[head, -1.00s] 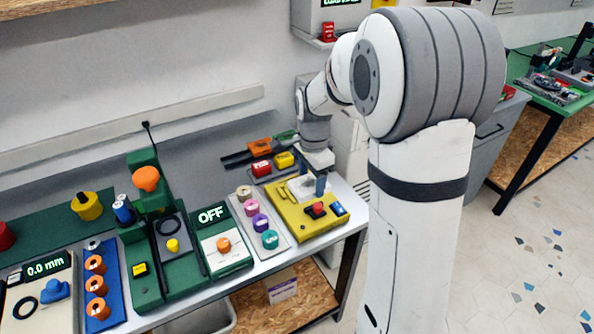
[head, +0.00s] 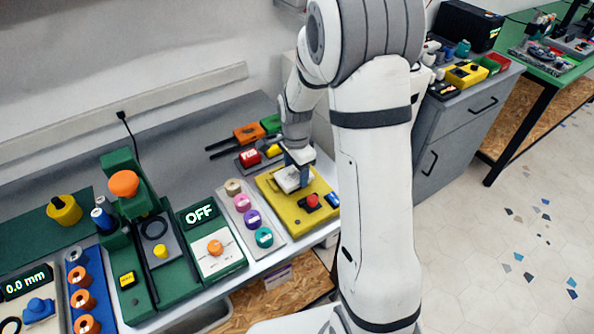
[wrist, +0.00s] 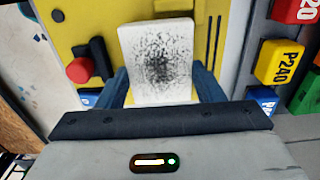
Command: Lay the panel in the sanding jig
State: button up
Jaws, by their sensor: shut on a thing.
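My gripper (head: 295,168) is shut on a flat white panel (head: 287,181) over the yellow sanding jig (head: 281,207). In the wrist view the panel (wrist: 157,62) shows dark speckles, densest at its middle, with a blue-grey finger on either side. The yellow jig board (wrist: 70,18) lies beneath it, with a black bracket (wrist: 102,58) to the panel's left. I cannot tell whether the panel touches the jig's bed. The jig's red button (head: 312,200) is on its front part and also shows in the wrist view (wrist: 80,69).
Sanding blocks, including a yellow P240 one (wrist: 281,64), stand beside the jig. A tray of coloured knobs (head: 250,216) and a green press with an orange knob (head: 124,184) stand to its left. Open floor (head: 500,230) lies to the right.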

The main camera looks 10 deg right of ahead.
aim_at(296, 173)
jog(key=shift+f, duration=0.65)
jog(key=shift+f, duration=0.1)
jog(key=o, duration=1)
notch_tip(296, 173, up, 11)
jog(key=s+r+n+t, duration=0.1)
jog(key=s+r+n, duration=0.1)
jog(key=s+n, duration=0.2)
jog(key=s+r+n+t, duration=0.1)
jog(key=s+r+n, duration=0.2)
jog(key=s, duration=0.7)
jog(key=s+r+n+t+b, duration=0.1)
jog(key=s+r+n, duration=0.2)
jog(key=s+n, duration=0.4)
jog(key=shift+s+d, duration=0.2)
jog(key=shift+d, duration=0.05)
